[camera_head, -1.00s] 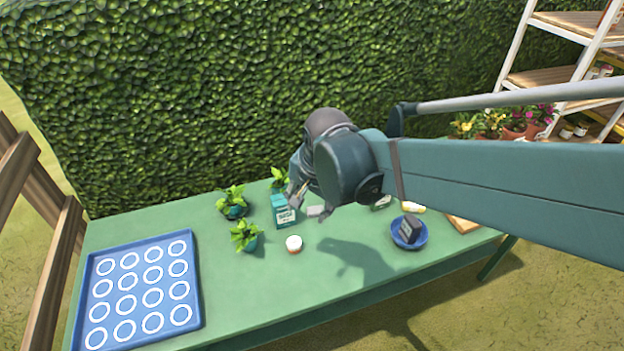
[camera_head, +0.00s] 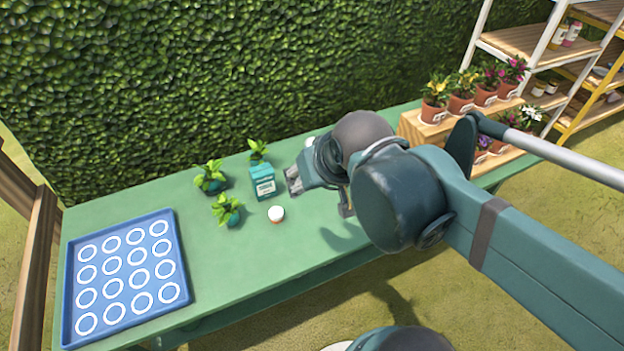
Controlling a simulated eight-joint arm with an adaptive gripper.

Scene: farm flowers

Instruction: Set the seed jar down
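A small jar with a white lid and a narrow orange band (camera_head: 276,213) stands upright on the green table (camera_head: 230,262); it looks like the seed jar. My gripper (camera_head: 320,193) is to the right of it and above the table, apart from the jar. Its two grey fingertips look spread, with green tabletop showing between them and nothing seen in them. My wrist and arm cover the table's right part.
A teal seed box (camera_head: 262,182) stands behind the jar. Leafy seedlings in teal pots (camera_head: 228,211) stand to its left. A blue tray with white rings (camera_head: 125,275) lies at the left. A wooden stand with potted flowers (camera_head: 425,130) is at the back right. A white thing (camera_head: 310,141) shows partly behind my gripper.

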